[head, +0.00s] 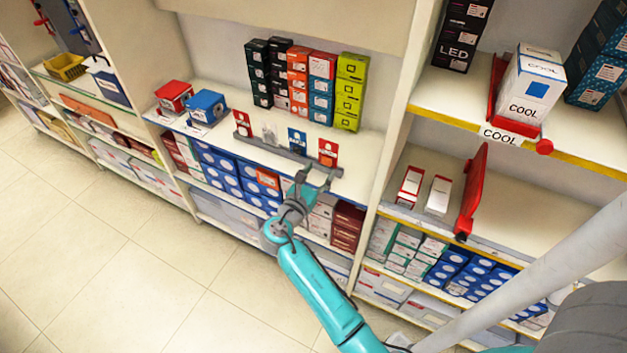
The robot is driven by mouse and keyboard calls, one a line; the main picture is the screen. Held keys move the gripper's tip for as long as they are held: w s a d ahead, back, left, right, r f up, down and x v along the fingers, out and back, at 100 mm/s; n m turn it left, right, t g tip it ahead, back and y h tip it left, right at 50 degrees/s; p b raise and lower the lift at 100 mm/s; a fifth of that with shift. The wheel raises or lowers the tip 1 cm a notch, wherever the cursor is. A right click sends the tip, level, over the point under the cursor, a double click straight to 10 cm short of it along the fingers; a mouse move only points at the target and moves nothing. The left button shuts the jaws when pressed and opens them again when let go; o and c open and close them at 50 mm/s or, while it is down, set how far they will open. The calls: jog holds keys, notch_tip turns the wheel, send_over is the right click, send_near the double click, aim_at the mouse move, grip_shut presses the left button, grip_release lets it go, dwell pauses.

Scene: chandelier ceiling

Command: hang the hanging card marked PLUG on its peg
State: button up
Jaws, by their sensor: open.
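A grey rail (283,152) runs along the front of the middle shelf. Several small cards stand in a row at it: a red card (242,124), a pale card (269,133), a blue card (297,141) and an orange card (328,152). An orange-red card or box (267,180) shows lower, before the blue boxes; I cannot tell what supports it. The word PLUG is not readable on any of them, and individual pegs are too small to make out. My gripper (316,177) is open, just below and in front of the rail's right end, near the orange card.
A red box (174,96) and a blue box (207,107) stand left on the middle shelf, with stacked boxes (297,80) behind. An upright divider (388,130) stands right of my gripper. A red board (473,190) leans on the right shelf. The floor is clear.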

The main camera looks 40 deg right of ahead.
aim_at(325, 163)
jog(key=shift+x, duration=2.25)
jog(key=shift+c, duration=0.2)
jog(key=c, duration=0.4)
jog(key=shift+o, duration=0.2)
jog(key=shift+r, duration=2.25)
jog(key=r+v, duration=0.1)
jog(key=v, duration=0.9)
jog(key=shift+r, duration=0.25)
